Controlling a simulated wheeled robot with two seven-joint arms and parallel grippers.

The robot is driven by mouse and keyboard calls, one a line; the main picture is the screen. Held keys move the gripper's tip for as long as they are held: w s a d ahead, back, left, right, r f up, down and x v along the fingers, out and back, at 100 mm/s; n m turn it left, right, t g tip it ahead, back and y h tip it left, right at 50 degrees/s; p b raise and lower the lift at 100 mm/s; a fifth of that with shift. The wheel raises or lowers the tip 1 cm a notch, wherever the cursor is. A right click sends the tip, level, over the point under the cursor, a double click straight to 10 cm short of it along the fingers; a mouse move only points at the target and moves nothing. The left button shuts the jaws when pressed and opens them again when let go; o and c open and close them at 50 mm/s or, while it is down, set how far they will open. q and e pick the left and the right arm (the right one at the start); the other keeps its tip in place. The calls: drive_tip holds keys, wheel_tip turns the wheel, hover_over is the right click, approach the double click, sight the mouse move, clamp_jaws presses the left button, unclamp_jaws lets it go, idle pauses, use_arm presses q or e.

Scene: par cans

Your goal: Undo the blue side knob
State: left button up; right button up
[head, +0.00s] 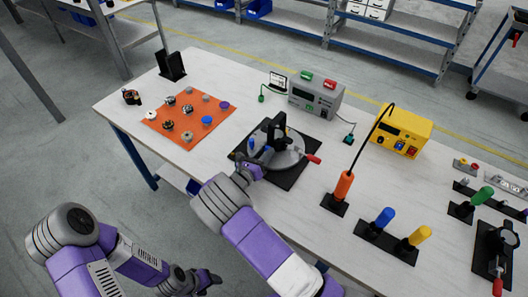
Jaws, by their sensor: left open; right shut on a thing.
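The black and grey round fixture (285,153) sits on a black base plate near the middle of the table, with a black upright part and a red-tipped handle on its right. A small blue part, the blue side knob (251,144), shows at its left edge, at the tip of my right gripper (247,167). My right gripper is shut there; its fingers and the arm hide most of the contact. My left gripper (207,279) is open and empty, low in front of the table, away from the fixture.
An orange mat (168,107) with several knobs, one blue, lies at the left. A grey box (315,97) and a yellow box (401,130) stand behind. Upright orange, blue and yellow handles stand in holders at the right. The table front left is clear.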

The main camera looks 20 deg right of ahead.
drive_tip(key=o, duration=1.1)
drive_tip(key=shift+c, duration=0.2)
drive_tip(key=p+v, duration=0.1)
drive_tip(key=v, duration=0.6)
drive_tip(key=shift+s+a, duration=0.2)
drive_tip(key=shift+a, duration=0.05)
